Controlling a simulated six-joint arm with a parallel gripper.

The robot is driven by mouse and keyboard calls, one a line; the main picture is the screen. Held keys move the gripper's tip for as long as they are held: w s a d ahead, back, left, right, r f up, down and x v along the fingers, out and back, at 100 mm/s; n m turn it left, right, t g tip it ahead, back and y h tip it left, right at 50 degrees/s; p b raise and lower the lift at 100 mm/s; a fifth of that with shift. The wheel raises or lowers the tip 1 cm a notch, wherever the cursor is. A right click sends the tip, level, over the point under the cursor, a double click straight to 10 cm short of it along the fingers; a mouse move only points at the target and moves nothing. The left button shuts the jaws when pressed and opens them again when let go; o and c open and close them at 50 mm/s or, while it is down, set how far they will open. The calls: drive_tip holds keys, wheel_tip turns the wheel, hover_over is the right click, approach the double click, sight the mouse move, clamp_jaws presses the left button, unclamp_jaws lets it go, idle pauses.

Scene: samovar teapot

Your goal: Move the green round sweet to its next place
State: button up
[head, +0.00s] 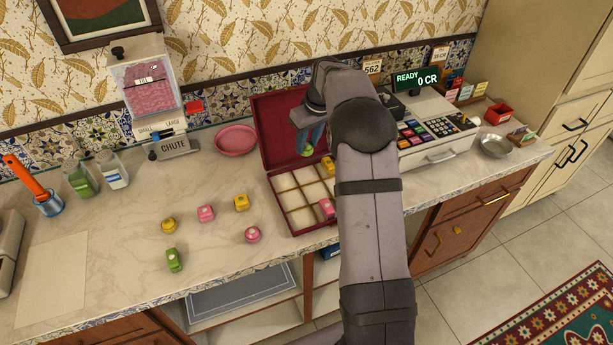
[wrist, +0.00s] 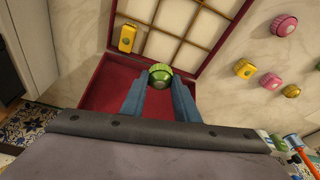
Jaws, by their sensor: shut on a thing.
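My gripper (head: 312,143) is shut on the green round sweet (wrist: 160,74), which sits between the blue fingertips in the wrist view. In the head view a bit of green (head: 307,151) shows between the fingers. The gripper is at the back part of the open dark red box (head: 277,122), near where the lid meets the divided tray (head: 284,183). The wrist view shows the sweet over the box's back edge; its height above the box is unclear. A yellow sweet (wrist: 127,38) sits in a back compartment, and a pink sweet (head: 327,208) sits in a front one.
Several loose sweets lie left of the box, among them a green square one (head: 174,260) and a pink round one (head: 252,235). A pink dish (head: 236,140) stands behind them. A cash register (head: 437,128) stands right of the box. My arm hides the box's right side.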

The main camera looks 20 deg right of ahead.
drive_tip(key=shift+f+p, duration=1.55)
drive_tip(key=shift+f, duration=3.45)
drive_tip(key=shift+f, duration=0.2)
drive_tip(key=o, duration=1)
drive_tip(key=shift+r, duration=0.1)
drive_tip(key=shift+d+r, duration=0.1)
drive_tip(key=shift+r, duration=0.1)
drive_tip(key=shift+r, duration=0.3)
drive_tip(key=b+v, duration=0.2)
drive_tip(key=v, duration=0.3)
drive_tip(key=b+v, duration=0.2)
drive_tip(key=v, duration=0.4)
drive_tip(key=shift+s+r, duration=0.1)
drive_tip(key=shift+s, duration=0.15)
